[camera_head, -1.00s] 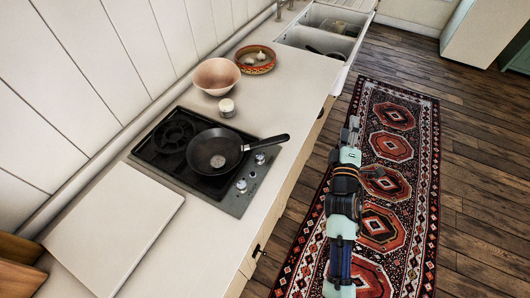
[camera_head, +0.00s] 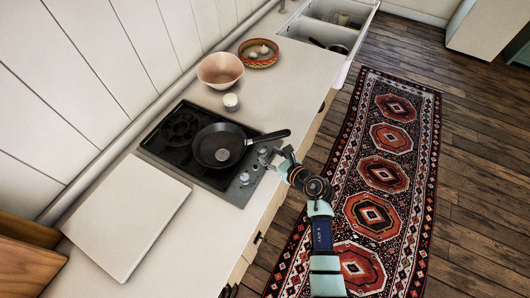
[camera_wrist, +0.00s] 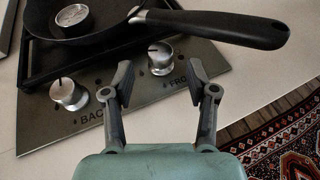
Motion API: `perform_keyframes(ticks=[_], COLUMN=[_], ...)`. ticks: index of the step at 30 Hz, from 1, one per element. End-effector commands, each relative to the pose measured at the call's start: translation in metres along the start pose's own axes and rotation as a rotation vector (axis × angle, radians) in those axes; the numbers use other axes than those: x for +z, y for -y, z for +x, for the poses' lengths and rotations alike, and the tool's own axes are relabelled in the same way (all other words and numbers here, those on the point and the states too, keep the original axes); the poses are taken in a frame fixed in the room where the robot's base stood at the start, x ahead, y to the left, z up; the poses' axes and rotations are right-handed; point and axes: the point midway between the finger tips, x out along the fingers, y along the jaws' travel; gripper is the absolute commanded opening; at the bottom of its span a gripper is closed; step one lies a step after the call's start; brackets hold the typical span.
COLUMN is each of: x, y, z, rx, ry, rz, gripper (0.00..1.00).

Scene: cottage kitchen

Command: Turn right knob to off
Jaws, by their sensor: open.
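The stove's right knob (camera_wrist: 160,57) is silver, with a dark mark on top, beside the letters "FRO" in the wrist view. It also shows beside my gripper in the head view. My gripper (camera_wrist: 160,75) is open, its two fingers to the left and right of the knob's position in the picture. The knob shows in the gap toward the fingertips; I cannot tell whether the fingers touch it. The left knob (camera_wrist: 69,93), near the label "BAC", lies left of my left finger.
A black frying pan (camera_head: 220,146) sits on the stove (camera_head: 172,140), its handle (camera_wrist: 215,27) extending past the right knob. A white board (camera_head: 128,220) lies on the counter left of the stove.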

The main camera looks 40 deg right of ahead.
Motion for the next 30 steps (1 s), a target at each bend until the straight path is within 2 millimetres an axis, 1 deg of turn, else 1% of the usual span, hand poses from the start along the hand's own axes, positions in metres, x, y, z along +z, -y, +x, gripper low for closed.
perform_keyframes(ticks=[1,3,6,9,15,16,26,30], x=[-0.002,-0.002,-0.002,-0.001,0.0,0.0,0.0,0.001], y=[0.0,0.0,0.0,0.0,0.0,0.0,0.0,0.0], z=[0.011,0.023,0.034,0.038,0.038,0.038,0.038,0.038], rx=[0.002,0.001,-0.001,-0.001,-0.002,-0.002,-0.002,-0.004], ry=[0.0,0.0,0.0,0.0,0.001,0.001,0.001,0.001], rz=[-0.001,0.0,0.0,0.0,0.001,0.001,0.001,0.003], gripper=[0.58,0.58,0.58,0.58,0.58,0.56,0.01,0.0])
